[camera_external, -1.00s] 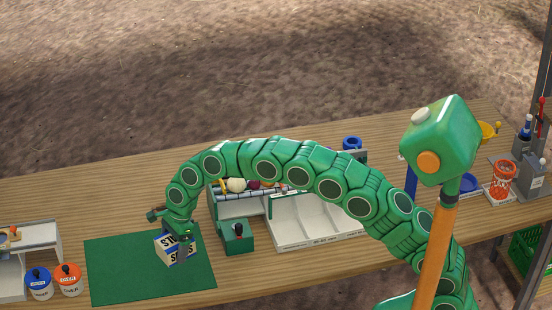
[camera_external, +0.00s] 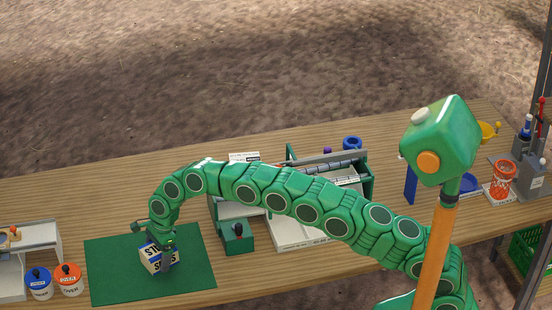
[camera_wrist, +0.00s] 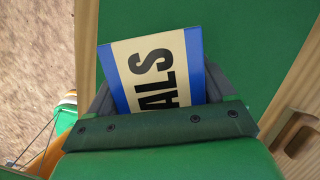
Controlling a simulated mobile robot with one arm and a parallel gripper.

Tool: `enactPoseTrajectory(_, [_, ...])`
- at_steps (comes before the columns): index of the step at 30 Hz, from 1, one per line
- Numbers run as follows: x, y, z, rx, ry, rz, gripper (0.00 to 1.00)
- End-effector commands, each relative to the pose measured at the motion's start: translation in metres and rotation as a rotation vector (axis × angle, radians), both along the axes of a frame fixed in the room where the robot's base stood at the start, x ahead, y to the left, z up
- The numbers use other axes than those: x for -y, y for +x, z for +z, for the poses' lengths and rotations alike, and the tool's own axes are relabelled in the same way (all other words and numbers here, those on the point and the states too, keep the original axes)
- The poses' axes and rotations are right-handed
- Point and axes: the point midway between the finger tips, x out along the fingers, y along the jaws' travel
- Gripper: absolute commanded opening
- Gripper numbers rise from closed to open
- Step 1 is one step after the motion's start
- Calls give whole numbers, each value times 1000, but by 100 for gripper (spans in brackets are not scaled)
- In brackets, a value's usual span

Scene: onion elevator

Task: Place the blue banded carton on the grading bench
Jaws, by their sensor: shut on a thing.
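The carton (camera_external: 153,259), cream with blue edge bands and black lettering, is over the green mat (camera_external: 110,271) on the wooden bench. My gripper (camera_external: 161,250) is shut on it from above, with a finger down its near side. The carton looks slightly turned. I cannot tell whether its base touches the mat. In the wrist view the carton (camera_wrist: 155,68) shows between the jaws, blue bands on both sides, with green mat behind it. Its lower part is hidden by my gripper (camera_wrist: 155,110).
A blue-lidded tub (camera_external: 39,284) and an orange-lidded tub (camera_external: 68,279) stand left of the mat. A green control box (camera_external: 236,237) with a dark knob stands to its right, beside the white and green elevator machine (camera_external: 300,236), partly behind my arm. Bare mat surrounds the carton.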

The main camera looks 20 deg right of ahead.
Motion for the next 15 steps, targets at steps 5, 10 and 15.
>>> enactPoseTrajectory(5, [-2, 1, -2, 1, 1, 0, 41])
enactPoseTrajectory(10, [-6, 5, -7, 2, 3, -1, 41])
enactPoseTrajectory(15, [-5, 3, -33, -1, -2, 1, 41])
